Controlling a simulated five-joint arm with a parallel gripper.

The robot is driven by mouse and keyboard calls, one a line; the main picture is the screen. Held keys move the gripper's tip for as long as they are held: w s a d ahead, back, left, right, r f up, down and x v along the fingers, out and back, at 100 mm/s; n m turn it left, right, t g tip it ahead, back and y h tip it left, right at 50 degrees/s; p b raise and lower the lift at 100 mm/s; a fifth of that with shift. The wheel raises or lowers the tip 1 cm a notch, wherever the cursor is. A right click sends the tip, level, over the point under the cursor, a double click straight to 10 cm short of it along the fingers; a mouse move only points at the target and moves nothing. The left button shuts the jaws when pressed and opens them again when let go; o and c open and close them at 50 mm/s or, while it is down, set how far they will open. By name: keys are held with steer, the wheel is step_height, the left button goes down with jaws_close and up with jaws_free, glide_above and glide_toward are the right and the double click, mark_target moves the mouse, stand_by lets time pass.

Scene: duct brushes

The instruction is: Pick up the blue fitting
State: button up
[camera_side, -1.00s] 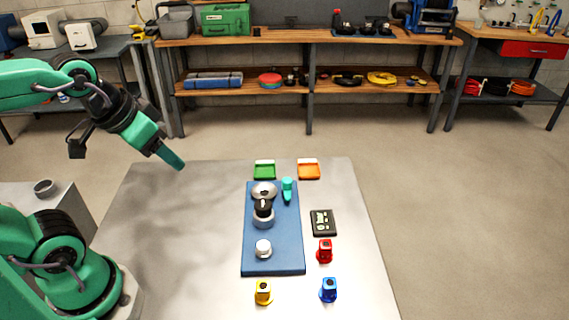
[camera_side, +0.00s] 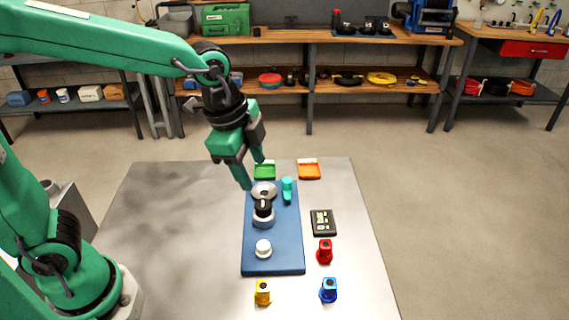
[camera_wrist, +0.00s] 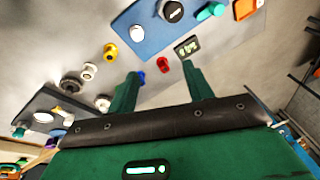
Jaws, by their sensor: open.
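The blue fitting (camera_side: 328,290) stands on the grey table near its front edge, right of the yellow fitting (camera_side: 263,292) and below the red fitting (camera_side: 324,251). My gripper (camera_side: 252,175) is open and empty, high above the far part of the blue mat, well away from the blue fitting. In the wrist view my gripper (camera_wrist: 165,82) shows two green fingers spread apart. The red fitting (camera_wrist: 163,65) shows between the fingers.
The blue mat (camera_side: 255,261) carries a white round part (camera_side: 263,248), a dark and silver device (camera_side: 263,214) and a teal part (camera_side: 287,188). A black panel (camera_side: 323,222) lies right of it. Green (camera_side: 264,171) and orange (camera_side: 308,170) trays are behind. The table's left side is clear.

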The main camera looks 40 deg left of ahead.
steer(key=w+d+f+m+g, duration=0.1)
steer(key=w+d+f+m, duration=0.2)
steer(key=d+f+m, duration=0.5)
steer(key=m+g+y, duration=0.1)
steer(key=m+g, duration=0.1)
steer(key=m, duration=0.4)
glide_above(330, 283)
step_height(330, 283, down, 6)
steer(key=shift+w+d+r, duration=0.1)
steer(key=shift+w+r, duration=0.05)
steer(key=shift+r, duration=0.1)
steer(key=shift+f, duration=3.9)
steer(key=c, duration=1.1)
